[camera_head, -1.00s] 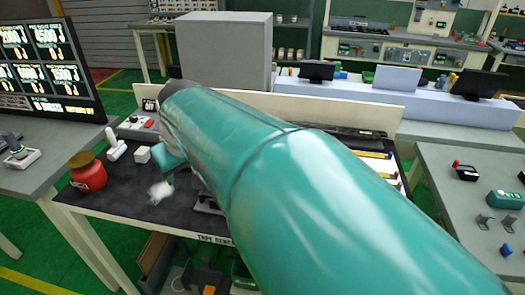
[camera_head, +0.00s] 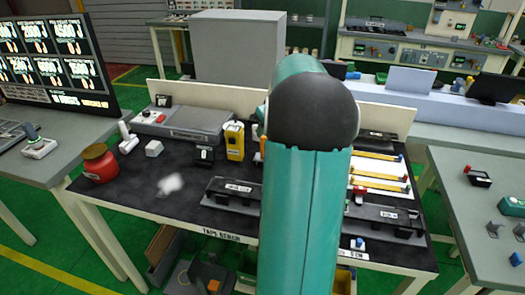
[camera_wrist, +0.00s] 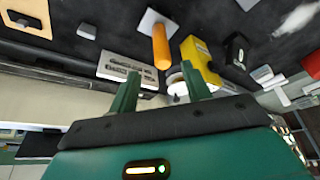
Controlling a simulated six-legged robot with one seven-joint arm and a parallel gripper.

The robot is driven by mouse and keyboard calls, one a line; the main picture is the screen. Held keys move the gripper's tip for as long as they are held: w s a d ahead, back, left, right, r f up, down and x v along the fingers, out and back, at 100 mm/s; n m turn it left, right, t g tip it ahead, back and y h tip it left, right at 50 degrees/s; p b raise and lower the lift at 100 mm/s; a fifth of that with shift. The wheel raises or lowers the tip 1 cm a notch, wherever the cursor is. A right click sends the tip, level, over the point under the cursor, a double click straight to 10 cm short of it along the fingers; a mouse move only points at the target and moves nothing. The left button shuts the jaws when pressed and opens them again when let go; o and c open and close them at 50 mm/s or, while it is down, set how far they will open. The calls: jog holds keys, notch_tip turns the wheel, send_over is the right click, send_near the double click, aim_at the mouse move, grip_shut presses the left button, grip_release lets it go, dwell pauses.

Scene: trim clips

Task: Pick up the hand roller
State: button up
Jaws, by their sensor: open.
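An orange cylinder (camera_wrist: 160,46) with a pale flat plate at one end is in the wrist view. It looks like the hand roller's handle, but I cannot be sure. A sliver of orange (camera_head: 262,146) shows beside my arm in the head view. My gripper (camera_wrist: 160,72) is open, with two green fingers pointing toward the bench and the orange cylinder beyond their tips. Nothing is held. A white round piece (camera_wrist: 178,83) shows between the fingers, partly hidden. My arm hides the gripper in the head view.
A yellow device (camera_head: 234,140) and a black block (camera_head: 204,155) stand left of the orange piece on the dark bench (camera_head: 140,190). A grey case (camera_head: 188,122) is behind them. A red jar (camera_head: 99,163) is at left. Black labelled bars (camera_head: 232,187) lie in front.

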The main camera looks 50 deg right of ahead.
aim_at(263, 140)
jog(key=x, duration=0.8)
jog(key=shift+w+a+f, duration=0.1)
jog(key=shift+w+f, duration=0.2)
jog(key=shift+f, duration=0.05)
grip_shut()
jog(key=shift+r, duration=0.1)
jog(key=shift+r, duration=0.45)
notch_tip(263, 140, up, 2)
jog(key=shift+r, duration=0.2)
jog(key=s+a+r, duration=0.9)
jog(key=a, duration=0.1)
jog(key=shift+s+a+r, duration=0.15)
jog(key=shift+a+r, duration=0.1)
jog(key=shift+r, duration=0.05)
